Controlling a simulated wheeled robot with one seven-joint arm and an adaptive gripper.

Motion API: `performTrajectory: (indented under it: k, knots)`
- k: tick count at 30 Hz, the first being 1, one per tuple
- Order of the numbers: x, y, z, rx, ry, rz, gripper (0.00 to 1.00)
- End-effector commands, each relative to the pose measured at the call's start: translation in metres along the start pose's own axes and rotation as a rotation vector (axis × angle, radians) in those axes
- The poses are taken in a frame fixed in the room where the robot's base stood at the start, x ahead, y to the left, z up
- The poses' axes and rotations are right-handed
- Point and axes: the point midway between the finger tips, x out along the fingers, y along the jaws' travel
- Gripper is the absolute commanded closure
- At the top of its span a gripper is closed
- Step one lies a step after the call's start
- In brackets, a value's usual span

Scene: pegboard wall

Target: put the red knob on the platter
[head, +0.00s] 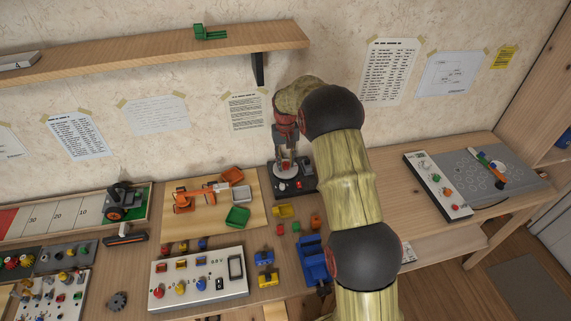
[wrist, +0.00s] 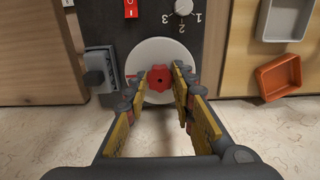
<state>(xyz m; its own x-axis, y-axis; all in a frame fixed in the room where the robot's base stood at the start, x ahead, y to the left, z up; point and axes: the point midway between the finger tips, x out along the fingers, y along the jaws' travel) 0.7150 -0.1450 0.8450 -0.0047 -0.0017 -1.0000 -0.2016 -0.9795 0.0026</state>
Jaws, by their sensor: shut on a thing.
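The red knob (wrist: 160,79) is between my gripper's fingertips (wrist: 160,88) in the wrist view, and my gripper is shut on it. Behind the knob is the platter (wrist: 148,55), a pale round disc on a dark device (wrist: 205,55). The knob lies over the platter's lower middle in that view; I cannot tell whether they touch. In the head view my gripper (head: 287,161) points down over the dark device (head: 305,186) at the back of the bench.
The device bears a red switch (wrist: 131,8), a numbered dial (wrist: 183,7) and a grey block (wrist: 101,72) beside the platter. An orange tray (wrist: 278,77) and a white tray (wrist: 284,18) lie nearby. The wall is close behind; a shelf (head: 150,55) hangs at upper left.

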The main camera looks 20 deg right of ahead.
Motion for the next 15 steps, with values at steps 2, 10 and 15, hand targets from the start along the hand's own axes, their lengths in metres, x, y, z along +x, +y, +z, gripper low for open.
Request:
performTrajectory:
  k: [2,10,15]
  knots:
    - [-0.0005,0.0000,-0.0011,0.000,0.004,0.000,0.86]
    - [0.0014,0.0000,-0.0009,0.000,0.003,0.000,0.86]
    - [0.0014,0.0000,-0.0010,0.000,0.003,0.000,0.67]
